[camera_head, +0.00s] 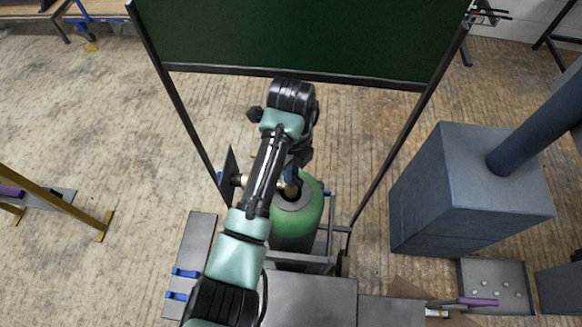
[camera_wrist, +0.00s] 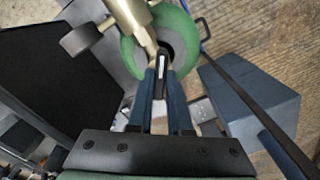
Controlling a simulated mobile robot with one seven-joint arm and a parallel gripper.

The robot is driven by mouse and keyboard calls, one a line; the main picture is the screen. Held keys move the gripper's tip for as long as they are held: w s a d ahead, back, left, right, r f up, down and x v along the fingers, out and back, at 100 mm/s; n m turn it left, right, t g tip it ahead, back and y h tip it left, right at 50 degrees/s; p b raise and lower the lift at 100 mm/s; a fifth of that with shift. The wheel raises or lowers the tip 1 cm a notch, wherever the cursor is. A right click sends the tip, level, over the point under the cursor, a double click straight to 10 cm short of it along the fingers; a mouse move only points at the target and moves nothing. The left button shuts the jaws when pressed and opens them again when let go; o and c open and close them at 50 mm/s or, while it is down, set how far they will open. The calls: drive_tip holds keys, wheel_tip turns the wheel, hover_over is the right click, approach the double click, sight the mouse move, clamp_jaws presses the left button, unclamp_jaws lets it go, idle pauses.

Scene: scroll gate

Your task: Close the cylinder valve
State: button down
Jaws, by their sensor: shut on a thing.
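The green cylinder (camera_head: 290,238) stands upright; its shoulder and grey collar show beneath my gripper in the wrist view (camera_wrist: 182,28). A brass valve (camera_wrist: 132,20) sits at its top, with a dark round end (camera_wrist: 80,40) on its left. In the head view my arm hides most of the valve.
The cylinder stands in a metal cart (camera_head: 328,240). A dark green screen (camera_head: 300,35) on thin posts stands behind. A blue-grey box (camera_head: 465,185) with a pipe is at the right. Grey plates (camera_head: 310,300) lie in front. Floor is open at the left.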

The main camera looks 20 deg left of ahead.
drive_tip(key=m, duration=0.5)
drive_tip(key=shift+m, duration=0.3)
drive_tip(key=m, duration=0.5)
drive_tip(key=shift+m, duration=0.3)
drive_tip(key=c, duration=0.8)
unclamp_jaws()
drive_tip(key=shift+c, duration=0.2)
